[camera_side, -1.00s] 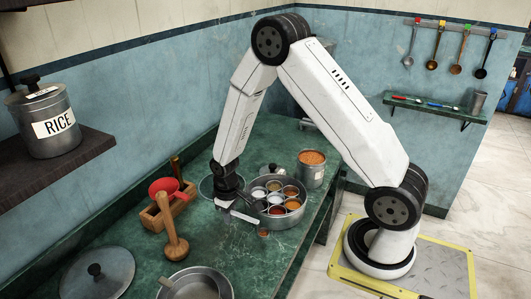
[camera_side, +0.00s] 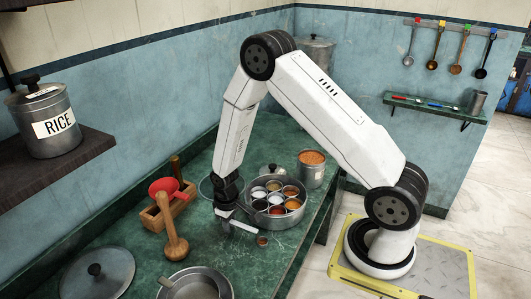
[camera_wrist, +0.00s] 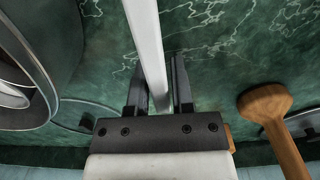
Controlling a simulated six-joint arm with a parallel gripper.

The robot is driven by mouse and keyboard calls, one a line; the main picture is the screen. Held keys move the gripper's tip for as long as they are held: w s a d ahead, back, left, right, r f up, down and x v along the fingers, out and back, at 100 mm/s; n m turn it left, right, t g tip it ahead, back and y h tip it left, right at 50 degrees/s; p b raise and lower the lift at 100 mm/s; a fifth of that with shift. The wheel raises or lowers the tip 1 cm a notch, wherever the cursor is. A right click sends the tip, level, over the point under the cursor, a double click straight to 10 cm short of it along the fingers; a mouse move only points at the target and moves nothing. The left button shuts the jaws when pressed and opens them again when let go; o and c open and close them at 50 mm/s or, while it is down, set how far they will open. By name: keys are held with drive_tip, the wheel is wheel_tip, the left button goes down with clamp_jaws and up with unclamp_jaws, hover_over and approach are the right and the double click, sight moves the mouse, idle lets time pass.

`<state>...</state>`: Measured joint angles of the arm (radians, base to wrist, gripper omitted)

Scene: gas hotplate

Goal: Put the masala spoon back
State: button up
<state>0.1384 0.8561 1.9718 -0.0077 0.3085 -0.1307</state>
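My gripper (camera_side: 226,212) is low over the green counter, just left of the round masala tin. In the wrist view my gripper (camera_wrist: 159,80) has its fingers on both sides of a pale metal bar, which looks like the handle of the masala spoon (camera_wrist: 147,40). In the side view the spoon (camera_side: 243,226) reaches to the right in front of the tin, with a small brown end (camera_side: 262,241). The spoon's far end is out of the wrist view. The masala tin (camera_side: 275,224) is open and holds several cups of coloured spices; its wall (camera_wrist: 62,40) shows at left in the wrist view.
A pan (camera_side: 222,282) and lid (camera_side: 110,268) lie in front. An orange-filled jar (camera_side: 311,172) stands behind the tin.

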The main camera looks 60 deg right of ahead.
drive_tip(key=shift+o, duration=1.1)
drive_tip(key=shift+r, duration=0.15)
wheel_tip(320, 180, up, 12)
idle(0.6)
drive_tip(key=s+a+r+t, duration=0.1)
drive_tip(key=s+a+r, duration=0.1)
drive_tip(key=s, duration=0.3)
drive_tip(key=s+a+r+t, duration=0.1)
drive_tip(key=s+a+r, duration=0.2)
drive_tip(key=s+r, duration=0.1)
drive_tip(key=shift+s+a+t, duration=0.25)
drive_tip(key=shift+s+t, duration=0.05)
drive_tip(key=shift+s, duration=0.55)
